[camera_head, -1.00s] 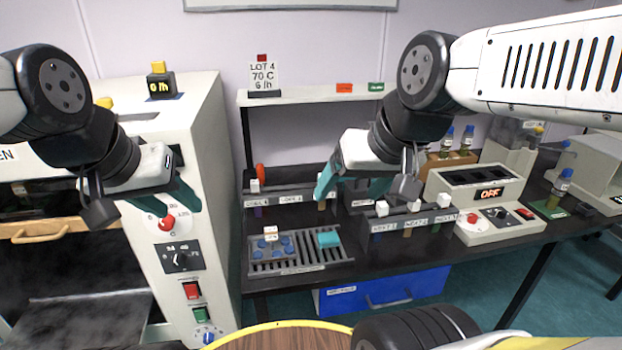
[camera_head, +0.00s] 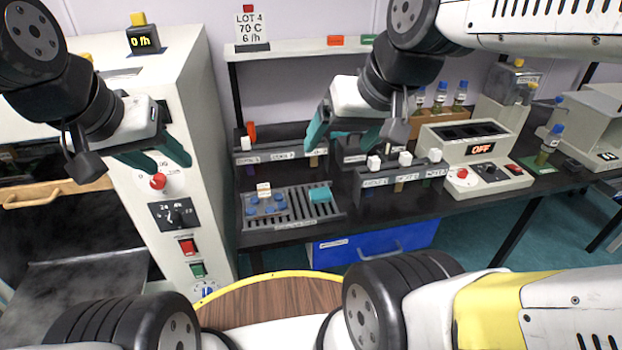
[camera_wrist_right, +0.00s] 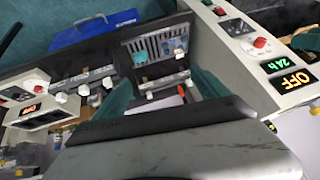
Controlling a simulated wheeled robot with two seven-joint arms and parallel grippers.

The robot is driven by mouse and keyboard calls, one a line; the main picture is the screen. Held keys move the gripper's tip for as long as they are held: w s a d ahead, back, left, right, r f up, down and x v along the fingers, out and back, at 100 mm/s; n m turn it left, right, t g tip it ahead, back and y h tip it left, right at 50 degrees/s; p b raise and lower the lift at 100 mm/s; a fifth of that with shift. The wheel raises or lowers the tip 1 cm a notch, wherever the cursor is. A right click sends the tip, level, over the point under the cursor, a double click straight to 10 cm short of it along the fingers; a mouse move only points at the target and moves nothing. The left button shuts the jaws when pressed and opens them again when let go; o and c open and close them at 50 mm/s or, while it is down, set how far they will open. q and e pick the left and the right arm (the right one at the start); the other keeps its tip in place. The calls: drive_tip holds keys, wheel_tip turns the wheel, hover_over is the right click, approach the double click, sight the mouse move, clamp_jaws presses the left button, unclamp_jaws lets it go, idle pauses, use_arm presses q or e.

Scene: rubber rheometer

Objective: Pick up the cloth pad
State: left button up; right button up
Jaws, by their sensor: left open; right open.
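The cloth pad looks to be the small teal block (camera_head: 320,195) on the right part of the grey slotted rack (camera_head: 290,222) on the black bench. It also shows small in the right wrist view (camera_wrist_right: 180,46). My right gripper (camera_head: 338,145) is open and empty, above and behind the rack in the picture, near the sample holders. In the right wrist view its two teal fingers (camera_wrist_right: 162,90) are spread with the rack beyond them. My left gripper (camera_head: 160,160) is open and empty in front of the white cabinet's red knob (camera_head: 158,181).
Blue discs (camera_head: 266,206) and a small white tag sit on the rack's left part. Grey holders with white-capped samples (camera_head: 404,158) stand behind and right. A control box reading OFF (camera_head: 480,150) is further right. A blue drawer (camera_head: 375,245) hangs below the bench. A round wooden top (camera_head: 270,300) is nearest.

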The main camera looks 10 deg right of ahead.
drive_tip(key=w+f+g, duration=0.2)
drive_tip(key=w+f, duration=0.1)
drive_tip(key=w, duration=0.6)
drive_tip(key=g+h, duration=0.2)
drive_tip(key=g, duration=0.2)
hover_over(320, 192)
wheel_tip(320, 192, down, 20)
drive_tip(key=shift+a+f, duration=0.1)
drive_tip(key=f, duration=0.8)
drive_tip(key=shift+w+d, duration=0.1)
drive_tip(key=shift+d, duration=0.1)
drive_tip(key=c, duration=1.6)
drive_tip(key=shift+r, duration=0.1)
